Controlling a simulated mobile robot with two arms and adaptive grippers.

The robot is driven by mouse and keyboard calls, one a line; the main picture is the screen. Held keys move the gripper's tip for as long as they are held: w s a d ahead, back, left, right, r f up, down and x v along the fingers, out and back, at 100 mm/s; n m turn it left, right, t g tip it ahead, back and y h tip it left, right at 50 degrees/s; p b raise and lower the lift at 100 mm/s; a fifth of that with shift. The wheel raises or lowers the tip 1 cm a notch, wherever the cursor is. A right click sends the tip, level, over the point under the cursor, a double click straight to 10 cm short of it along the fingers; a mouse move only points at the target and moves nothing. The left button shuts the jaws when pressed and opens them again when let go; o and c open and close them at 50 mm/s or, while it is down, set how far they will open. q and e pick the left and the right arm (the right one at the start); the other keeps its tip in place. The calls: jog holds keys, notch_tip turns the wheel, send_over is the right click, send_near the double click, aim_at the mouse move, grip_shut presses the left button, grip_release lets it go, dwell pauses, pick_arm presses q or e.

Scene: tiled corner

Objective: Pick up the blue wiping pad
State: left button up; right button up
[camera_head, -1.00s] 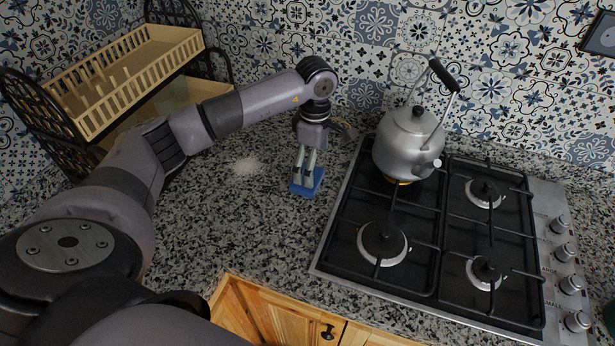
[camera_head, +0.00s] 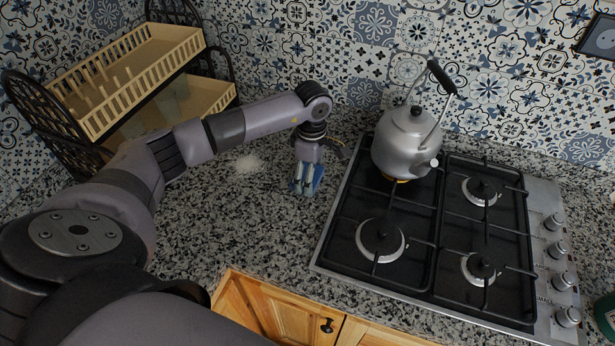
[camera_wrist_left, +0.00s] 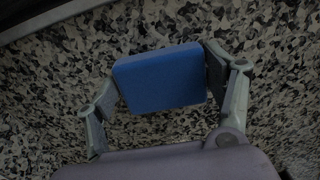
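The blue wiping pad (camera_head: 311,181) is at my left gripper (camera_head: 305,184), above or on the speckled counter left of the hob. In the left wrist view the pad (camera_wrist_left: 160,79) fills most of the space between the fingers of the gripper (camera_wrist_left: 163,85). The right-hand finger is right against the pad's edge. The left-hand finger is close to the other edge, but contact there is unclear. I cannot tell whether the fingers are shut on the pad or whether its underside touches the counter. My right gripper is not in view.
A steel kettle (camera_head: 403,142) stands on the back left burner of the gas hob (camera_head: 432,279), close right of my left gripper. A pale powdery patch (camera_head: 247,163) lies on the counter to the left. A two-tier wooden rack (camera_head: 140,92) stands in the left corner. The front counter is clear.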

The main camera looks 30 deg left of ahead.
pick_arm(q)
jog(key=c, duration=0.4)
notch_tip(320, 180, up, 20)
jog(key=b, duration=0.3)
jog(key=shift+b, duration=0.3)
